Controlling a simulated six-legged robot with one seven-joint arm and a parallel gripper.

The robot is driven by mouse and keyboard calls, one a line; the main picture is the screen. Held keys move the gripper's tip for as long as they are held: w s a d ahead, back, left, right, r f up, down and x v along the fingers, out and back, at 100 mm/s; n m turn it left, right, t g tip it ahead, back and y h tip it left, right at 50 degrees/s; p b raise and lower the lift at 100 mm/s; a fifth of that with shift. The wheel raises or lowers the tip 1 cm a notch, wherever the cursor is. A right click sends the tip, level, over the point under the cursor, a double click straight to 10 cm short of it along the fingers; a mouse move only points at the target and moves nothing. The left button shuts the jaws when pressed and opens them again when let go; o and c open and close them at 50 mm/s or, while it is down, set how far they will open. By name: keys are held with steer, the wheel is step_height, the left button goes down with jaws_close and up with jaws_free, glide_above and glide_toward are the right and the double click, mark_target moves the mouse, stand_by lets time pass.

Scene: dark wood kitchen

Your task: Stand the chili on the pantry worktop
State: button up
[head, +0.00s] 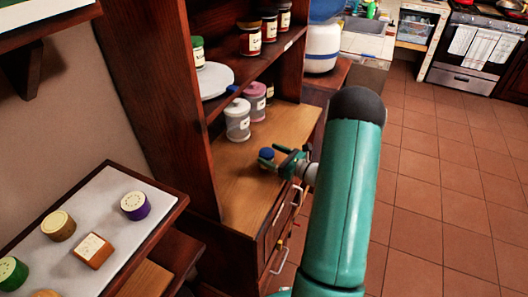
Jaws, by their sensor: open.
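My gripper (275,159) is open, low over the wooden pantry worktop (240,185) near its front edge. A small dark item with a blue top (266,154) is on the worktop at the fingertips. Whether it stands between the fingers or just beyond them I cannot tell. Its label does not show, so I cannot tell whether it is the chili. The fingers hide part of it.
White-lidded (237,120) and pink-lidded (255,101) canisters stand farther back on the worktop. Jars (250,39) and a white plate (215,80) are on the shelf above. A pale tray (95,205) at left holds several small containers. Drawer handles (283,255) jut from the front.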

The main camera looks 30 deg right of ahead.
steer(key=v, duration=0.7)
steer(key=shift+s+d, duration=0.15)
steer(key=shift+s, duration=0.25)
